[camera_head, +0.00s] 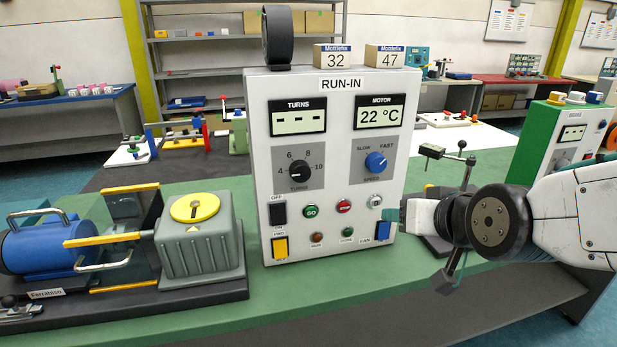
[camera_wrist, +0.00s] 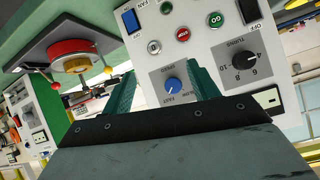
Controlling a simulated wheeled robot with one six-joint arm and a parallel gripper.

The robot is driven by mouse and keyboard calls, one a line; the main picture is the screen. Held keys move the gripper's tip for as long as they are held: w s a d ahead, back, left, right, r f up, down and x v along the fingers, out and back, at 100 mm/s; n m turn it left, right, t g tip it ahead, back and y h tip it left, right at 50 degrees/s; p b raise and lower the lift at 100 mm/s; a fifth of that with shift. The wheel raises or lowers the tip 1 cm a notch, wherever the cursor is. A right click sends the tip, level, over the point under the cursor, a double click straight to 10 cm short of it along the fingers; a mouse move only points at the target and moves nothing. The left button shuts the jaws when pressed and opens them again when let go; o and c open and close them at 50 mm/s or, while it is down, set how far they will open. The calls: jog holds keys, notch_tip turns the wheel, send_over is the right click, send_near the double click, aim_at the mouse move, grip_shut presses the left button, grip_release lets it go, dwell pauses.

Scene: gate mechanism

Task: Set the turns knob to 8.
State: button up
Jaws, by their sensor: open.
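The turns knob (camera_head: 300,171) is a round black dial on the left of the white RUN-IN panel (camera_head: 345,262), with marks 4, 6, 8 and 10 around it. Its pale pointer appears to lie toward the left, near 4. The turns display (camera_head: 297,120) above it shows dashes. In the wrist view the knob (camera_wrist: 244,62) appears inverted at the right. My gripper (camera_head: 395,222) is at the panel's lower right, apart from the turns knob. In the wrist view my gripper (camera_wrist: 160,85) is open, its teal fingers on either side of the blue speed knob (camera_wrist: 173,86).
The blue speed knob (camera_head: 375,162) is right of the turns knob. GO (camera_head: 310,211) and STOP (camera_head: 344,206) buttons and the OFF switch (camera_head: 278,213) sit below. A grey gearbox (camera_head: 205,250) stands left of the panel. A black ring (camera_head: 277,40) stands on top.

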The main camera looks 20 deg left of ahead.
jog(key=a+t+y, duration=0.2)
jog(key=a+y, duration=0.1)
jog(key=a, duration=0.6)
jog(key=n+t+y, duration=0.1)
jog(key=t+y, duration=0.1)
jog(key=t, duration=0.1)
send_near(302, 174)
jog(key=x, duration=0.8)
jog(key=shift+w+a, duration=0.15)
jog(key=c, duration=1)
